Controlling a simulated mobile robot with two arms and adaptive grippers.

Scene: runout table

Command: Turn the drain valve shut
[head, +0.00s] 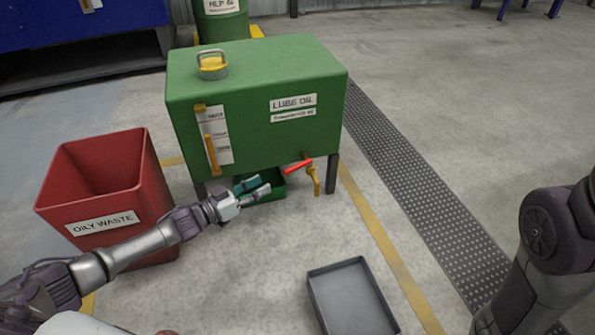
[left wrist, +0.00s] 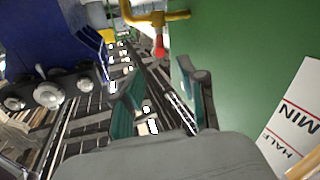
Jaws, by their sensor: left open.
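The drain valve is low on the front of the green lube oil tank (head: 250,85). Its yellow tap (head: 315,180) has a red lever (head: 298,165) that points sideways to the left. In the left wrist view the yellow pipe (left wrist: 158,15) and the red lever end (left wrist: 158,45) show at the top, beyond the fingertips. My left gripper (head: 264,184) is open and empty, left of the lever and a short way from it. Its two teal fingers (left wrist: 158,90) stand apart with nothing between them. My right arm shows at the right edge, but its gripper is out of view.
A red oily waste bin (head: 150,195) stands left of the tank, behind my left forearm. A grey tray (head: 350,300) lies on the floor in front. The floor right of the tap is clear, with a dark grating (head: 400,170).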

